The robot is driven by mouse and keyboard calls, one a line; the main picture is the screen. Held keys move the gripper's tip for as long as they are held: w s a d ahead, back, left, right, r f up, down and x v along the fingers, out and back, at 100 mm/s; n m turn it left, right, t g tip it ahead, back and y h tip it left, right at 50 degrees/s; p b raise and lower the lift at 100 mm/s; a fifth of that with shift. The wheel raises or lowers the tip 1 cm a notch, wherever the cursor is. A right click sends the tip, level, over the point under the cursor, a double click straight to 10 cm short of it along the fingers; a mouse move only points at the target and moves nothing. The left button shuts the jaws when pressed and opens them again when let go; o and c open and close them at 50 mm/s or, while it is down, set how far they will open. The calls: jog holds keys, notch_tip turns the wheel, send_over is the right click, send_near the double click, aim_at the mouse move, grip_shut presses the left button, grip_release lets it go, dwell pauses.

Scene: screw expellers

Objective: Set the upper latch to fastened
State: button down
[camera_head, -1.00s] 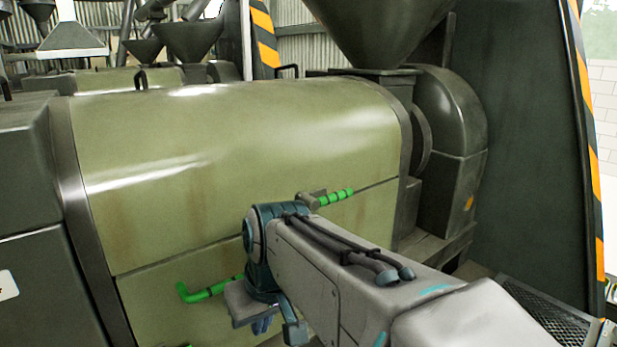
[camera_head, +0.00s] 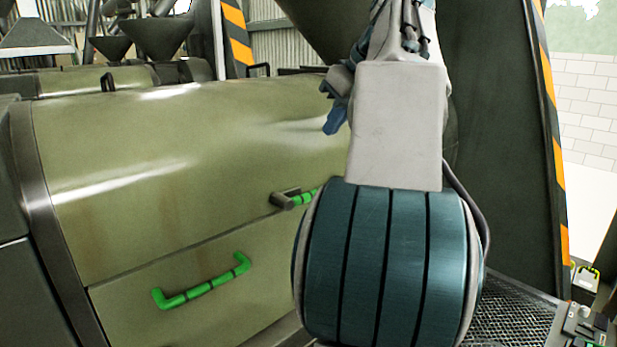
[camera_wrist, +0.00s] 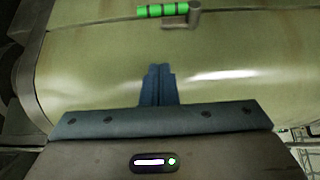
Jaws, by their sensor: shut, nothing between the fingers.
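The latch (camera_head: 290,198) has a grey block and a green banded grip. It sits at the seam between the olive hood (camera_head: 150,170) and the lower panel (camera_head: 130,310). My arm hides its right end in the head view. In the wrist view the green grip (camera_wrist: 163,10) and grey block show at the top edge. I cannot tell whether the latch is fastened. My gripper (camera_head: 333,122) is raised in front of the hood, above the latch in the picture. Its blue fingers (camera_wrist: 157,85) are shut and empty, apart from the latch.
A green bar handle (camera_head: 203,286) is fixed to the lower panel, left of and below the latch. A dark panel with striped edging (camera_head: 555,150) stands at the right. A mesh platform (camera_head: 510,318) lies low right. Open air lies before the hood's left part.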

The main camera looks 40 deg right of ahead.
jog(key=x, duration=0.9)
jog(key=shift+w+f, duration=0.2)
jog(key=shift+f, duration=0.2)
notch_tip(320, 180, down, 2)
jog(key=shift+s+f, duration=0.35)
jog(key=shift+f, duration=0.75)
